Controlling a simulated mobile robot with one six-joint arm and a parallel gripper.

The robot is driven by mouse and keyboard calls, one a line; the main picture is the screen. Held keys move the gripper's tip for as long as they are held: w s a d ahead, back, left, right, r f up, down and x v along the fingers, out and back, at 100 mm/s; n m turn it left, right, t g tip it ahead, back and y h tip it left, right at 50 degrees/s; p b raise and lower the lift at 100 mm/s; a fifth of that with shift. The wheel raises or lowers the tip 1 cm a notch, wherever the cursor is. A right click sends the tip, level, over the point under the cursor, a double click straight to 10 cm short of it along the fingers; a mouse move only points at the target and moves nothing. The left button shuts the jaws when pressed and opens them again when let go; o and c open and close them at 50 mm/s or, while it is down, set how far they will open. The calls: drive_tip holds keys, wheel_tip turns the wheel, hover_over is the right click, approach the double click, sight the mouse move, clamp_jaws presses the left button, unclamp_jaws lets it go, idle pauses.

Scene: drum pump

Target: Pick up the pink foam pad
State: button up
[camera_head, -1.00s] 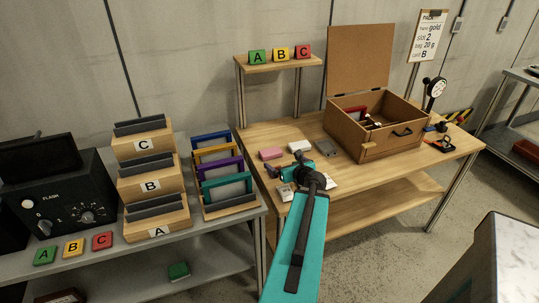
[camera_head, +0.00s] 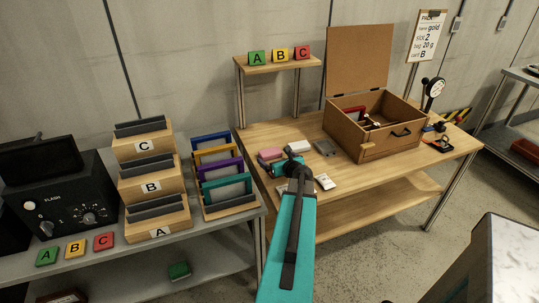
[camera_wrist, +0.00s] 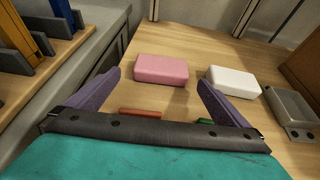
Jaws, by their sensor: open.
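The pink foam pad (camera_wrist: 161,69) lies flat on the wooden table, ahead of my gripper in the wrist view. In the head view the pad (camera_head: 270,154) is near the table's left edge, partly behind my gripper. My gripper (camera_wrist: 158,80) is open, its two purple fingers spread apart with nothing between them. The pad lies beyond the fingertips, roughly centred between them. The fingertips are small and hard to make out in the head view.
A red piece (camera_wrist: 140,112) shows near the gripper's palm. The open cardboard box (camera_head: 373,126) stands to the right. A rack of coloured frames (camera_head: 222,172) stands left.

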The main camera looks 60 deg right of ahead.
sight(273, 155)
drive_tip(key=shift+w+d, duration=0.1)
idle(0.3)
drive_tip(key=shift+r+p+x, duration=0.15)
drive_tip(key=shift+p+x, duration=0.25)
drive_tip(key=shift+x, duration=0.35)
drive_tip(key=shift+r+p+x, duration=0.1)
drive_tip(key=shift+p+x, duration=0.25)
drive_tip(key=shift+x, duration=1.5)
drive_tip(key=shift+c, duration=0.3)
drive_tip(key=c, duration=1)
